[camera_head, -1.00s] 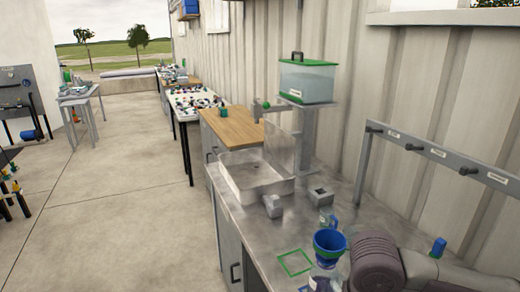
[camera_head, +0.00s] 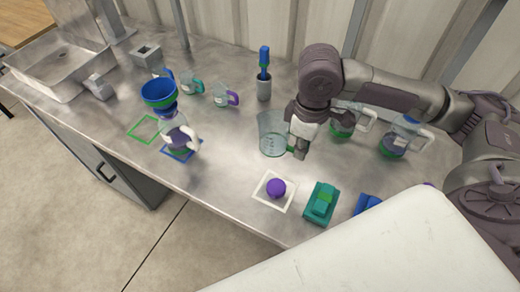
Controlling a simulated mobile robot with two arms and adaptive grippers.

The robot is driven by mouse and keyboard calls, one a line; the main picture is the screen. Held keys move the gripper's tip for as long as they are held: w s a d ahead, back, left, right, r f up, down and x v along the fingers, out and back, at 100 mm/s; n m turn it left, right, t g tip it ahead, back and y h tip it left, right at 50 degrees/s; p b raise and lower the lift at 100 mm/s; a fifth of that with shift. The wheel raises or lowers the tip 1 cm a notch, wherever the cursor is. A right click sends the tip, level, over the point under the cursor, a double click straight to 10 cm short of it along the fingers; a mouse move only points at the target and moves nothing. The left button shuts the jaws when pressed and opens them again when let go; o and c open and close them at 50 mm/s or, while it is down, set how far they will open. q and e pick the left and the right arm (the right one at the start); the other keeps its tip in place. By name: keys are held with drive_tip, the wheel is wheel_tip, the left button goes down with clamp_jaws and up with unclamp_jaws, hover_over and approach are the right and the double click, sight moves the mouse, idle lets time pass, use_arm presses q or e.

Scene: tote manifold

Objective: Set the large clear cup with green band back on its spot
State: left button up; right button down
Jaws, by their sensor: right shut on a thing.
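A large clear cup (camera_head: 271,134) is at the middle of the metal counter, with its open rim facing up. My right gripper (camera_head: 299,143) points down at the cup's right side and is shut on it. The gripper covers part of that side; a small green patch shows there, but I cannot make out a full band. I cannot tell whether the cup's base touches the counter. An empty green square outline (camera_head: 144,129) is marked on the counter to the left. My left gripper is out of view.
A clear jug (camera_head: 178,137) with a blue funnel (camera_head: 159,95) above it stands on a blue outline. A white tray (camera_head: 263,199) with a purple ball and a green block (camera_head: 321,204) lie in front.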

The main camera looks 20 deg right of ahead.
drive_tip(key=w+a+f, duration=0.1)
drive_tip(key=w, duration=0.1)
drive_tip(key=w+a+f, duration=0.2)
drive_tip(key=shift+w+a+p, duration=0.15)
drive_tip(key=shift+a+p, duration=0.15)
drive_tip(key=shift+p, duration=0.05)
hover_over(258, 164)
wheel_tip(258, 164, down, 3)
drive_tip(key=shift+f+p, duration=0.2)
drive_tip(key=shift+p, duration=0.1)
drive_tip(key=shift+f, duration=0.2)
wheel_tip(258, 164, down, 4)
drive_tip(key=shift+r+p, duration=0.1)
drive_tip(key=shift+p, duration=0.25)
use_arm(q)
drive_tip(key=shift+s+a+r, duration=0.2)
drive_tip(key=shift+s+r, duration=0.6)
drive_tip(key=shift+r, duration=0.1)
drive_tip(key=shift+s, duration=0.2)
use_arm(e)
drive_tip(key=c, duration=1.2)
unclamp_jaws()
drive_tip(key=shift+f, duration=0.2)
drive_tip(key=shift+c, duration=0.2)
drive_tip(key=shift+r, duration=0.1)
